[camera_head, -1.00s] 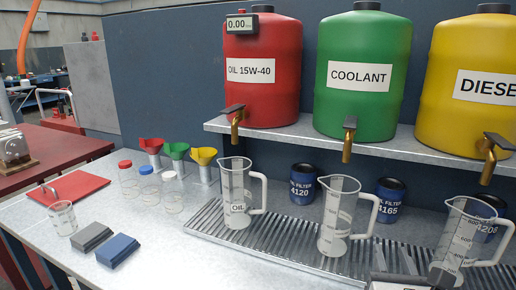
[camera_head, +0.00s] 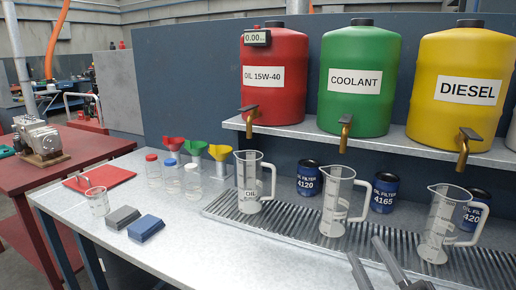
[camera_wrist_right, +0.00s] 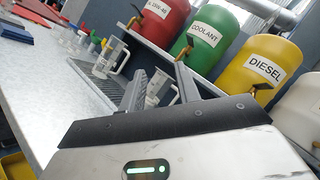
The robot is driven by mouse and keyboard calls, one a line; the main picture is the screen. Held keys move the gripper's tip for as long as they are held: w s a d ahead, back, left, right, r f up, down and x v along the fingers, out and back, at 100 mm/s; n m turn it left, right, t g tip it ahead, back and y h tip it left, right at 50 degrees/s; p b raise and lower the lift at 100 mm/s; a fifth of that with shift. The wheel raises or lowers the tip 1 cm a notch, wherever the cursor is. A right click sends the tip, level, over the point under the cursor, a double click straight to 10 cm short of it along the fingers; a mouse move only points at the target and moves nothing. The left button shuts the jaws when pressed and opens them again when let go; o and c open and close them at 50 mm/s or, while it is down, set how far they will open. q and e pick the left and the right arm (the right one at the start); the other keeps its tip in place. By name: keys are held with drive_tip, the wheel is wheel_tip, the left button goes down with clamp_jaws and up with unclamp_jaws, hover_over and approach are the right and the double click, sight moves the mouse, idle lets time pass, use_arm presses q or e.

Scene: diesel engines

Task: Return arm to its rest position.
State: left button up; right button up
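My right gripper (camera_head: 364,248) comes in at the bottom of the head view, over the front of the bench (camera_head: 285,255). Its two grey fingers are apart with nothing between them. They also show apart in the right wrist view (camera_wrist_right: 160,70), pointing towards the jugs and the shelf. In the head view the fingers appear in front of the middle clear jug (camera_head: 335,205) and left of the right jug (camera_head: 438,225); no contact is seen. My left gripper is not in view.
A ribbed drain grate (camera_head: 295,228) carries three jugs, with blue oil filters (camera_head: 384,192) behind. Red, green and yellow tanks with taps (camera_head: 345,130) stand on a shelf above. Funnels, capped bottles and two blocks (camera_head: 146,228) are at left. The bench front is clear.

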drive_tip(key=s+a+f+n+g+y, duration=0.6)
drive_tip(key=a+f+n+g, duration=0.4)
drive_tip(key=n, duration=1)
drive_tip(key=s+d+f+n+g+h, duration=0.5)
drive_tip(key=s+d+f+g+h, duration=0.3)
drive_tip(key=s+d+f+h, duration=0.45)
drive_tip(key=w+a+f+t+y, duration=0.4)
drive_tip(key=w+a+f+t, duration=0.1)
drive_tip(key=f, duration=0.3)
drive_tip(key=shift+w+f+n+t, duration=0.3)
drive_tip(key=shift+w+n+t, duration=0.1)
drive_tip(key=shift+w+t, duration=0.4)
